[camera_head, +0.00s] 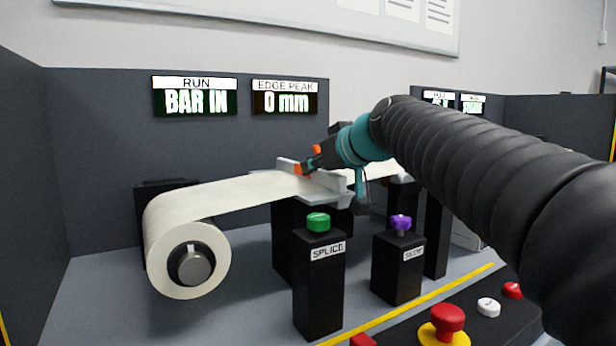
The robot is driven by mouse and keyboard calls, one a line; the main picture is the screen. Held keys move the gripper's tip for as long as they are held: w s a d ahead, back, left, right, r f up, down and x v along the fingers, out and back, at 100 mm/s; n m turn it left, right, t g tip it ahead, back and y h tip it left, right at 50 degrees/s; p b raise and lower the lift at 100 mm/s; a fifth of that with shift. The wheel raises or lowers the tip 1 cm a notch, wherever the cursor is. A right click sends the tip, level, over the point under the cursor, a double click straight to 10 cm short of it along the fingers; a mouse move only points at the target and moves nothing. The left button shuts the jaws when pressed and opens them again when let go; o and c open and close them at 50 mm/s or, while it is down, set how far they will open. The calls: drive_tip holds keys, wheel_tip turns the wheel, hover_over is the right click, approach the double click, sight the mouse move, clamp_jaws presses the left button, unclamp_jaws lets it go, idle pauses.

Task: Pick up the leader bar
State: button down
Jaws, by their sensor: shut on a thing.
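My gripper (310,163) is at the splice stand, at the end of my teal and black arm. It is shut on a small orange piece (301,170), which I take to be the leader bar. The fingers and the arm hide most of that piece, and its full length does not show. The piece is by the light grey holder (332,182) on the stand, close to the white web (235,193). I cannot tell whether it still touches the holder.
A white roll (212,263) stands at left on a dark hub. Black posts with a green knob (318,222) and a purple knob (400,222) stand in front. A red button (448,318) is at the lower right. The left display (195,97) reads "BAR IN".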

drive_tip(key=shift+r, duration=0.5)
drive_tip(key=r, duration=0.3)
drive_tip(key=shift+d+r+p, duration=0.25)
drive_tip(key=shift+r+p, duration=0.1)
drive_tip(key=s+d+r, duration=0.4)
drive_tip(key=d+r, duration=0.2)
drive_tip(key=d, duration=0.4)
drive_tip(key=shift+s+d+r, duration=0.15)
drive_tip(key=shift+s, duration=0.1)
